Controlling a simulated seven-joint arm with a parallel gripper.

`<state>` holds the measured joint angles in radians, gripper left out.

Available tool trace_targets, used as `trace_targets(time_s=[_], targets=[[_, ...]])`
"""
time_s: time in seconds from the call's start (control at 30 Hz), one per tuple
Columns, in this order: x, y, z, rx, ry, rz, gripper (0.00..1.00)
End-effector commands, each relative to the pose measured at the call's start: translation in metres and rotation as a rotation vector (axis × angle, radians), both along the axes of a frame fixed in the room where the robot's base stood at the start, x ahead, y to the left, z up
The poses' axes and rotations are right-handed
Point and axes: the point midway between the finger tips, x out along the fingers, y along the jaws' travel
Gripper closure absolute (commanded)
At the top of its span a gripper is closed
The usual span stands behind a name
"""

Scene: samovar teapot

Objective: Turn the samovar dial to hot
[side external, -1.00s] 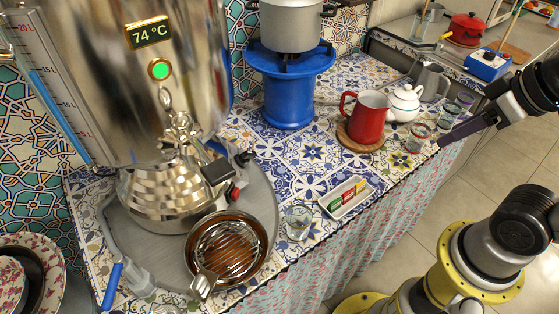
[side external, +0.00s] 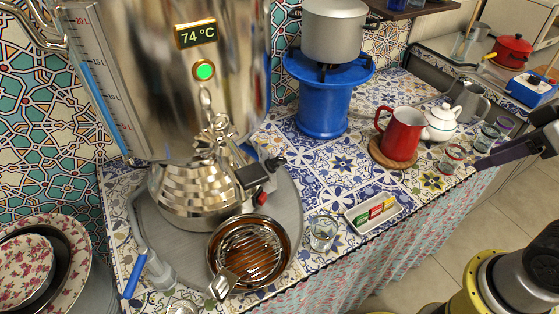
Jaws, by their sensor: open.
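The big shiny metal samovar (side external: 160,95) stands at the left, with a lit display reading 74 °C (side external: 195,34) and a green light (side external: 204,71) on its front. A black control box (side external: 246,178) with a red knob (side external: 262,198) sits low on its right side. This may be the dial, but its markings are too small to read. My gripper (side external: 486,158) is at the right edge, partly out of frame, past the glasses and well apart from the samovar. Its dark jaws are open, and nothing shows between them.
A blue burner (side external: 321,110) bears a silver pot (side external: 333,35). A red jug (side external: 402,137), a white teapot (side external: 440,122) and several glasses stand at the right. A white tray (side external: 359,225) of small packets, a glass (side external: 322,232) and a drip bowl (side external: 222,255) lie near the front edge.

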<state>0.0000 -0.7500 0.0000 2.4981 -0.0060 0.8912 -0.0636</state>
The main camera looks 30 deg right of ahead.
Motion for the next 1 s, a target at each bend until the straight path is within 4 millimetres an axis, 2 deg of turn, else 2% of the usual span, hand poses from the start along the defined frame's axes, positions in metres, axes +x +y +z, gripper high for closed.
trace_targets(time_s=[0.13, 0.23, 0.37, 0.47, 0.6, 0.73, 0.83, 0.9, 1.0], targets=[[0.036, -0.008, 0.039, -0.131, -0.091, 0.144, 0.51], [0.074, -0.007, 0.061, -0.232, -0.107, 0.271, 0.51], [0.137, 0.005, 0.074, -0.358, -0.104, 0.462, 0.51], [0.190, 0.026, 0.071, -0.450, -0.088, 0.625, 0.51], [0.258, 0.068, 0.044, -0.558, -0.058, 0.843, 0.51], [0.302, 0.117, -0.002, -0.624, -0.016, 1.021, 0.51], [0.320, 0.151, -0.043, -0.648, 0.022, 1.119, 0.51], [0.322, 0.170, -0.070, -0.650, 0.053, 1.166, 0.51], [0.318, 0.188, -0.100, -0.645, 0.096, 1.215, 0.51]])
